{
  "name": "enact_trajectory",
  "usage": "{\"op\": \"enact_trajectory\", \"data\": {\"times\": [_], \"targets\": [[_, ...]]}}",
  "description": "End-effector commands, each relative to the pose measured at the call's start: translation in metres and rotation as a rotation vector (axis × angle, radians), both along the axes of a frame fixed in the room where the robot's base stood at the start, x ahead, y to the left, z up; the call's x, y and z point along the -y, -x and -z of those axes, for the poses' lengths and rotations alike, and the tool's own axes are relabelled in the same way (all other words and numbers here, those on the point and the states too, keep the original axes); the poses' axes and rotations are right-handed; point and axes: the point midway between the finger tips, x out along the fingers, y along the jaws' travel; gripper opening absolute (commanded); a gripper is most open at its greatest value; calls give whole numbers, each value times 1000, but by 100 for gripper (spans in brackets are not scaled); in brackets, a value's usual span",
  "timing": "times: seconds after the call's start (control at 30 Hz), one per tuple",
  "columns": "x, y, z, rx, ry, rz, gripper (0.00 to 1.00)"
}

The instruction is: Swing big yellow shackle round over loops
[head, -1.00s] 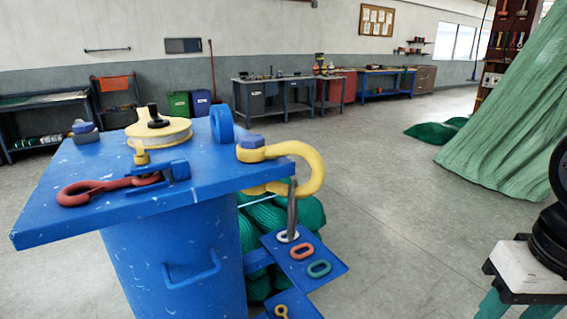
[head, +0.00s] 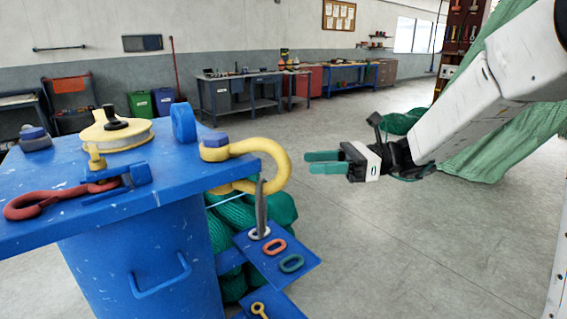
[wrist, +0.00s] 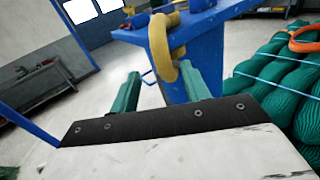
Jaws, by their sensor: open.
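The big yellow shackle (head: 274,165) is mounted at the right edge of the blue table top (head: 70,180), its bow sticking out to the right past the edge. Below it, a blue plate (head: 275,262) carries several loops: a white loop (head: 260,233) around a grey upright spike, a red loop (head: 275,246) and a green loop (head: 291,263). My gripper (head: 306,163), with green fingers, is open and empty to the right of the shackle. In the wrist view the shackle (wrist: 160,50) shows ahead, between and beyond the open fingers (wrist: 160,92).
Green netting (head: 235,225) is bundled behind the plate. Workbenches stand along the back wall.

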Motion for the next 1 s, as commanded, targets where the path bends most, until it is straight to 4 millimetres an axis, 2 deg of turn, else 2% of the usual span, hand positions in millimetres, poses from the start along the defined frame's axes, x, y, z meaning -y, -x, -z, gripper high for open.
{"op": "enact_trajectory", "data": {"times": [0.5,0.67,0.87,0.9,1.0], "targets": [[-69,-1,0,-9,-11,4,47],[-77,-1,0,-8,-12,5,47],[-77,-1,0,-8,-11,6,47],[-77,-1,0,-8,-11,6,44],[-77,-1,0,-8,-11,6,16]]}}
